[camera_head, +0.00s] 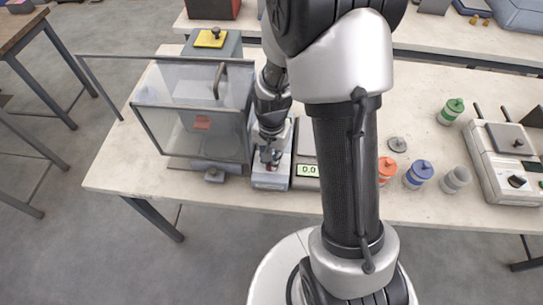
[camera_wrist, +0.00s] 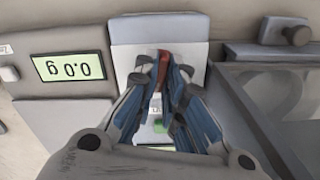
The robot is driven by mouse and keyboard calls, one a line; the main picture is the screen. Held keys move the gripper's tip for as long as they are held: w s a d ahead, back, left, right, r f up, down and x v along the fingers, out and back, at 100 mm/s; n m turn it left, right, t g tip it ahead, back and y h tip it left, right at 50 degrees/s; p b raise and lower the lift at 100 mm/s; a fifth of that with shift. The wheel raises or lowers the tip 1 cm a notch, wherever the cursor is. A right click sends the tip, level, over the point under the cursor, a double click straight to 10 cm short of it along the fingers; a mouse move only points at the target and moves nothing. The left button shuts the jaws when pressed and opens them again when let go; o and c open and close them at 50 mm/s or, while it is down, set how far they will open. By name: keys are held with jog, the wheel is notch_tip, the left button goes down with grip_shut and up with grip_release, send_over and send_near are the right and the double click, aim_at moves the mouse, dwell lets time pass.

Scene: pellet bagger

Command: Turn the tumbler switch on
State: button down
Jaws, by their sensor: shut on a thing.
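The tumbler switch shows as a small red-brown lever (camera_wrist: 162,58) between my fingertips in the wrist view. It rises from a white plate on a narrow grey-blue box (camera_wrist: 160,28), which also shows in the head view (camera_head: 271,181). My gripper (camera_wrist: 161,74) is shut on the lever, with one blue-padded finger on each side. In the head view my gripper (camera_head: 270,157) points down onto the box and hides most of the lever. I cannot tell which way the lever is tilted. A green spot (camera_wrist: 158,127) shows lower between my fingers.
A scale with a green 0.0 display (camera_head: 308,170) stands right of the box in the head view. A clear-walled chamber (camera_head: 190,120) stands close on the left. Orange (camera_head: 387,172), blue (camera_head: 418,174) and green (camera_head: 451,112) lidded jars stand on the table at right.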

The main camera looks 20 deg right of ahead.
jog(key=shift+m, duration=1.6)
jog(key=c, duration=1.7)
grip_release()
jog(key=shift+r, duration=6)
